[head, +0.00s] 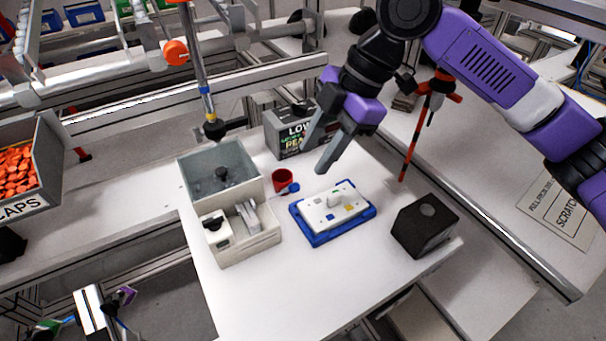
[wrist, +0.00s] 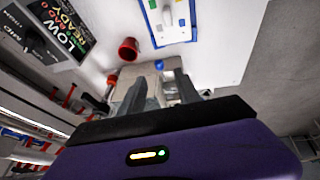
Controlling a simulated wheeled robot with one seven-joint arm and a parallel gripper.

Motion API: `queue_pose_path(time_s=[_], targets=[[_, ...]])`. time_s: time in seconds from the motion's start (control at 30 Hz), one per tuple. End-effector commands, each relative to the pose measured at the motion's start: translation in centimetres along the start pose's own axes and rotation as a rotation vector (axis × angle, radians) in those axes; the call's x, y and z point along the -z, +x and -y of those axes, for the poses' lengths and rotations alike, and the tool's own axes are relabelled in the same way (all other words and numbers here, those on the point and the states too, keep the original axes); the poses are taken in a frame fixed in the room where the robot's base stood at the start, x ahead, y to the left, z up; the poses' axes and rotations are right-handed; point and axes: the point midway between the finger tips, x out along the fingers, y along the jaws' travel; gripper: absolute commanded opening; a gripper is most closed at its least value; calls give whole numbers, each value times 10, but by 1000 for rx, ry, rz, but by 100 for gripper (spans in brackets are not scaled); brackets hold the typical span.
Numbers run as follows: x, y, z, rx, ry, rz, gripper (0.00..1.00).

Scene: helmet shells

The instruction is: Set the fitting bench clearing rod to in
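A cream and grey bench unit (head: 243,243) stands on the white table. Its open, glassy-walled bin (head: 190,178) has a black knob (head: 221,174) on a short stem inside. A cream block with a black knob (head: 216,228) and a pale slanted piece (head: 248,215) sit at its front. I cannot tell for sure which part is the clearing rod. My gripper (head: 314,158) is above the table, right of the unit and apart from it. Its two fingers are spread, with nothing visible between them; they also show in the wrist view (wrist: 162,82).
A red cup (head: 283,181) and a blue-topped item (head: 294,187) stand beside a blue tray (head: 318,241) with a white plate. A dark box with lettering (head: 288,133) is behind. A black box (head: 424,226) stands at right. The front table is clear.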

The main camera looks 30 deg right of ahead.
Motion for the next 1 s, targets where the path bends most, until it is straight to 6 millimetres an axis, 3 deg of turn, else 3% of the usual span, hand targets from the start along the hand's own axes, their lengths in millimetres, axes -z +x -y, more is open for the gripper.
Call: queue_pose_path(time_s=[0.53, 1.0], targets=[[-1, 67, 0, -4, -5, 1, 39], [1, 78, -1, -5, -4, -1, 39]])
